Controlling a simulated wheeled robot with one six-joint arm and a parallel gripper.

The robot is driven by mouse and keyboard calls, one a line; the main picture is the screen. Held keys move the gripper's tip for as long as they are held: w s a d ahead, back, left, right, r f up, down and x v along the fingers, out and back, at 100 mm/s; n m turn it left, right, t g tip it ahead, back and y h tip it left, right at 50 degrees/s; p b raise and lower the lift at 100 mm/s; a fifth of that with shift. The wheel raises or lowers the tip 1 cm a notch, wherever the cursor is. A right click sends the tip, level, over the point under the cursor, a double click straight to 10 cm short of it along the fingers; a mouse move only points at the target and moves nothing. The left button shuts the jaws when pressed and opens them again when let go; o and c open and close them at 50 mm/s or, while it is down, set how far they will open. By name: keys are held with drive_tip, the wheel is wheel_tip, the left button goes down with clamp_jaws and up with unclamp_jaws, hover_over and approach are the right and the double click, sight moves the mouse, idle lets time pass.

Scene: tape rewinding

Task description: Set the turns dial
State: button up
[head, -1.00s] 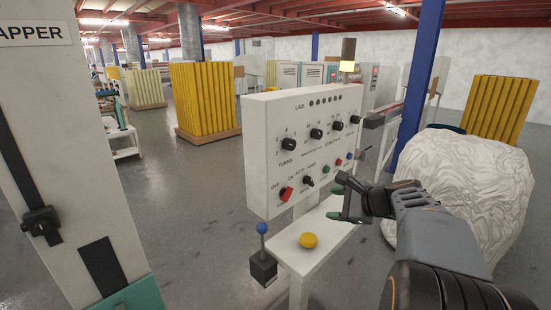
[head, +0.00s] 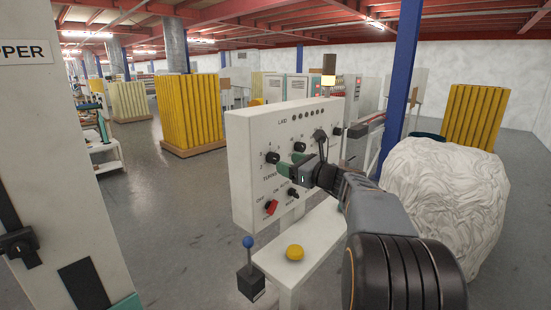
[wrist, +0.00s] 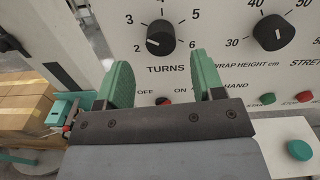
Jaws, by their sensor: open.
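The turns dial (head: 272,158) is a black knob at the upper left of the white control panel (head: 245,190). In the wrist view the dial (wrist: 161,38) sits above the word TURNS, with numbers 2 to 6 around it. Its white mark points left and slightly down, near the 2. My gripper (head: 292,166) is in front of the panel, just right of the dial in the head view. In the wrist view its green fingers (wrist: 163,78) are apart and empty, with the dial beyond and between them. I see no contact with the dial.
The wrap height dial (wrist: 274,32) is right of the turns dial. Below are a red switch (head: 271,207) and a black selector (head: 293,193). A yellow button (head: 295,252) and a blue-knobbed lever (head: 248,242) stand lower. A white wrapped bale (head: 445,195) is at the right.

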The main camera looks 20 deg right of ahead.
sight(276, 159)
drive_tip(key=shift+p+x, duration=0.4)
drive_tip(key=shift+x, duration=2.15)
drive_tip(key=shift+c, duration=0.3)
